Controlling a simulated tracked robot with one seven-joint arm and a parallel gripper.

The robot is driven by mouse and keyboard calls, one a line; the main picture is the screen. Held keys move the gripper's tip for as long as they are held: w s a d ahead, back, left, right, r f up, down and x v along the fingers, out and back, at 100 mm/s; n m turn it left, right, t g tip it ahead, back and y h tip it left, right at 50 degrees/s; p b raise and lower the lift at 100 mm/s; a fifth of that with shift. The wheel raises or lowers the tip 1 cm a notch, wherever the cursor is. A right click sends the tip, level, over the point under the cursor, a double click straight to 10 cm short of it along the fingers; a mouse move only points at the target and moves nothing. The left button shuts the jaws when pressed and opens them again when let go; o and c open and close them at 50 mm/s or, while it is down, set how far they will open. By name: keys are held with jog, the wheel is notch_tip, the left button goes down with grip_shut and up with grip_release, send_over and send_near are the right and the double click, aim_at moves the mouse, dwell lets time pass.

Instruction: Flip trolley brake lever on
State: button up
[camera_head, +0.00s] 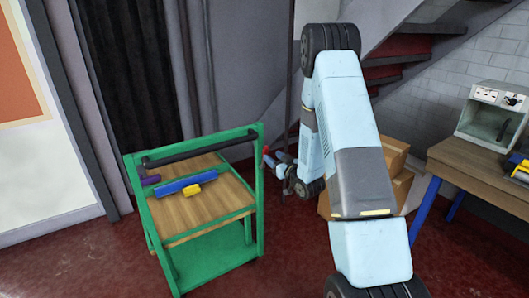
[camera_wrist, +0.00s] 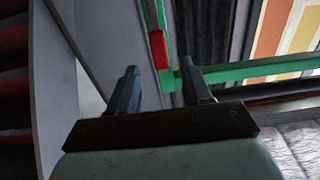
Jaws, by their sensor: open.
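The trolley (camera_head: 205,243) has a green frame and a wooden top, and stands left of centre in the head view. In the wrist view its green frame (camera_wrist: 245,72) crosses behind my fingers. A small red piece (camera_wrist: 158,50), which looks like the brake lever, lies against a green post. It appears beyond and between my fingertips, with no contact visible. A small red spot (camera_head: 266,149) shows by the trolley's right post in the head view. My gripper (camera_wrist: 160,72) is open and empty; in the head view it (camera_head: 276,160) is just right of the trolley.
On the trolley top lie a blue bar (camera_head: 177,186), a yellow piece (camera_head: 192,190) and a purple piece (camera_head: 151,180). Cardboard boxes (camera_head: 397,160) stand behind my arm. A wooden table (camera_head: 455,155) with a pale machine (camera_head: 492,112) is at right. Red floor is open in front.

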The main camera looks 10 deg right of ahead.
aim_at(267, 152)
jog(key=x, duration=0.7)
jog(key=shift+s, duration=0.1)
grip_shut()
dwell(0.3)
